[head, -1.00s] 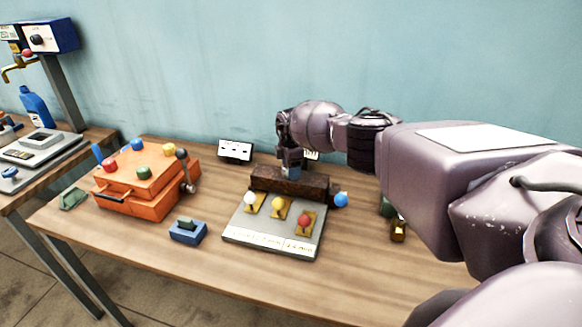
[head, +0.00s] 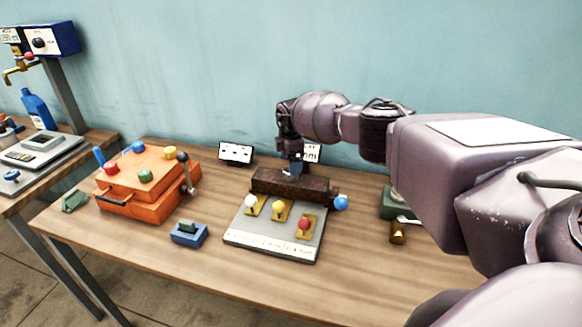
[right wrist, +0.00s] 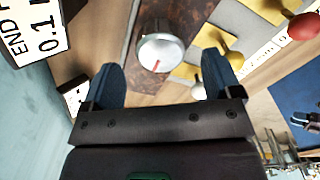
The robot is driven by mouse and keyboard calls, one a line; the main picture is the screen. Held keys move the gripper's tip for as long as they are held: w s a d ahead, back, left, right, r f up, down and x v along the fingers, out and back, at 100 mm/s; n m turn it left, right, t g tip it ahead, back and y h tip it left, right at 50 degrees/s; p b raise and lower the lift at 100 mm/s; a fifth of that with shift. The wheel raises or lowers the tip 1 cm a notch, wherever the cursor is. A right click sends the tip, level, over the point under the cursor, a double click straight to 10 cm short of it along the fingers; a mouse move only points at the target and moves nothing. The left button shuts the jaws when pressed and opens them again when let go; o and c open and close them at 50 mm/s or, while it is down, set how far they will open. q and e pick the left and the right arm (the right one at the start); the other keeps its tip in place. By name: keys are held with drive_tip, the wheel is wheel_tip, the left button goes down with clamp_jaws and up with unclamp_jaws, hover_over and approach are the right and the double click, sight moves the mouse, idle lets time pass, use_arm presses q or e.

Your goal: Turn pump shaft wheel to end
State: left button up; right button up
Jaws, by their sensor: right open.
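A round silver wheel (right wrist: 160,53) with a red mark on its face sits on the rusty brown pump block (head: 290,185). It looks like the shaft wheel, and in the head view it is not clearly visible behind my gripper. My right gripper (head: 293,168) is above the middle of the block, pointing down. In the right wrist view its two blue fingers (right wrist: 163,65) are apart, one on each side of the wheel in the picture, with gaps showing. I cannot tell whether the fingertips reach down beside it. My left gripper is not in view.
A grey plate (head: 242,236) with white, yellow and red knobs lies in front of the block. A blue ball (head: 341,202) is at its right end. An END sign (right wrist: 35,30) stands behind. An orange box (head: 140,200) and blue block (head: 188,235) are left.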

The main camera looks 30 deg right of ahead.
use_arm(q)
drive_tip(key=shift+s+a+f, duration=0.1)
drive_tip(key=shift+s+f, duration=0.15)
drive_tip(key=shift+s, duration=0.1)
use_arm(e)
wheel_tip(320, 180, up, 7)
drive_tip(key=shift+f, duration=0.15)
idle(0.3)
